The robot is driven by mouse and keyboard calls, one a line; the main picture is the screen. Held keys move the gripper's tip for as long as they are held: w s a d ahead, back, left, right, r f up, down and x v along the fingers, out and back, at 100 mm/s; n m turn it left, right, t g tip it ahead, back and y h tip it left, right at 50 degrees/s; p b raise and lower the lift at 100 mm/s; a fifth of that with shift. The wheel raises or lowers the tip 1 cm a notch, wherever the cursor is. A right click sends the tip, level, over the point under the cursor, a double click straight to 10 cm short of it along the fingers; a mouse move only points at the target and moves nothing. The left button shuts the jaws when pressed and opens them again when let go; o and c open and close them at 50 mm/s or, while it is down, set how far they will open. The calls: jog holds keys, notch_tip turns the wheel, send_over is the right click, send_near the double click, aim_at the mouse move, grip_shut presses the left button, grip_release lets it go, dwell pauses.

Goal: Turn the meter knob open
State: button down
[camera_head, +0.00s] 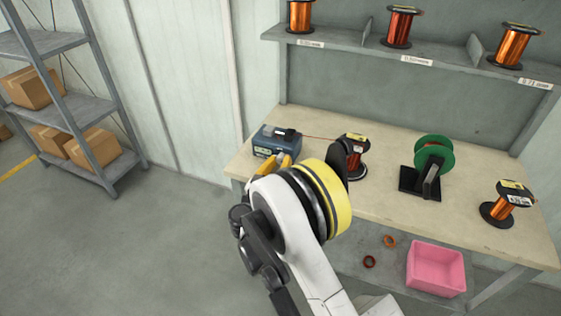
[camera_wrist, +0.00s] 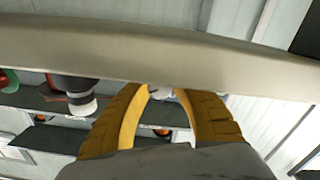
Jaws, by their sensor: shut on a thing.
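The blue meter (camera_head: 277,141) stands at the left end of the bench, with a dark part on its top. My gripper (camera_head: 272,163) is at its front lower edge, with yellow fingers against or very close to it. The wrist view shows the two yellow fingers of my gripper (camera_wrist: 160,90) curving toward each other, with their tips close together at a pale band. A small pale piece shows between the tips. The meter knob itself is hidden by the fingers and my arm, so its turn cannot be seen.
On the bench (camera_head: 390,205) stand a copper spool (camera_head: 355,158) by my wrist, a green spool on a black stand (camera_head: 433,156) and another copper spool (camera_head: 505,205). A thin reddish wire runs from the meter toward the nearest spool. A pink bin (camera_head: 436,268) sits below.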

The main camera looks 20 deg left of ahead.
dwell(0.3)
jog(key=c, duration=1.1)
grip_release()
jog(key=s, duration=0.8)
jog(key=s+a, duration=0.1)
jog(key=s, duration=0.3)
jog(key=shift+f, duration=0.1)
